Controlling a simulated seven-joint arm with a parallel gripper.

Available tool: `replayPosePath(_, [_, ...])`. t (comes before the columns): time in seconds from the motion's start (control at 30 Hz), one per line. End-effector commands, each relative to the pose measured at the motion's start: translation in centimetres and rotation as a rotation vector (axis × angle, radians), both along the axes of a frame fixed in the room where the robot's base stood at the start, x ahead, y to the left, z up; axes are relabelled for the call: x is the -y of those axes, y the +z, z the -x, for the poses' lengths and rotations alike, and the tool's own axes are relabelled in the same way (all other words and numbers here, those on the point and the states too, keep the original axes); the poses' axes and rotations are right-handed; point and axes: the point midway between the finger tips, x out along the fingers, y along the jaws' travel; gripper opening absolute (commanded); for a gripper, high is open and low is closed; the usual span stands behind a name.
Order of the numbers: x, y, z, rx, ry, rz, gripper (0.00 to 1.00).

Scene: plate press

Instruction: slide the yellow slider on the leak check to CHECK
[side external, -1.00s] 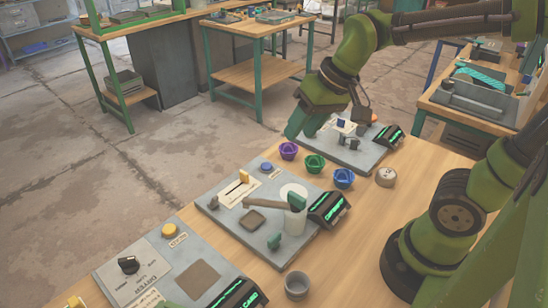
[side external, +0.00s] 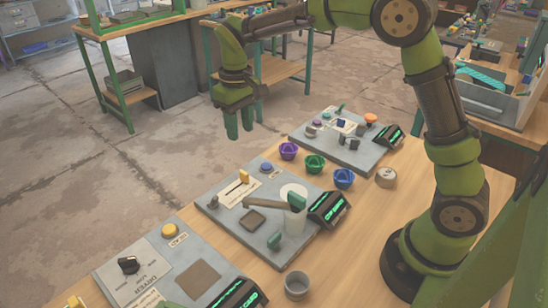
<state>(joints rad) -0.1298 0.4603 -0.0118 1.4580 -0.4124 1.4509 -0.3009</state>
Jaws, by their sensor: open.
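The yellow slider (side external: 244,177) stands in a slot on a pale label plate on the middle grey panel (side external: 222,225). The lettering beside it is too small to read, so I cannot tell which panel is the leak check.
The middle panel also has a blue button (side external: 267,167), a hammer-like lever (side external: 275,203) and a lit display (side external: 329,208). Purple (side external: 289,151), green (side external: 315,164) and blue (side external: 344,178) bowls stand behind it. A grey cup (side external: 297,285) stands in front. The far panel (side external: 340,145) is clear of my arm.

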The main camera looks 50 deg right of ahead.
Motion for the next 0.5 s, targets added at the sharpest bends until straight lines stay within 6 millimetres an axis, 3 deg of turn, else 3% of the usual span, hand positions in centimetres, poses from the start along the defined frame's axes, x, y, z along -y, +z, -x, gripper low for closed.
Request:
replayPosePath(0.2, [0.0, -5.1, 0.1, -0.007, -0.001, 0.000, 0.40])
replayPosePath(0.5, [0.0, -11.1, 0.1, -0.003, -0.001, -0.001, 0.40])
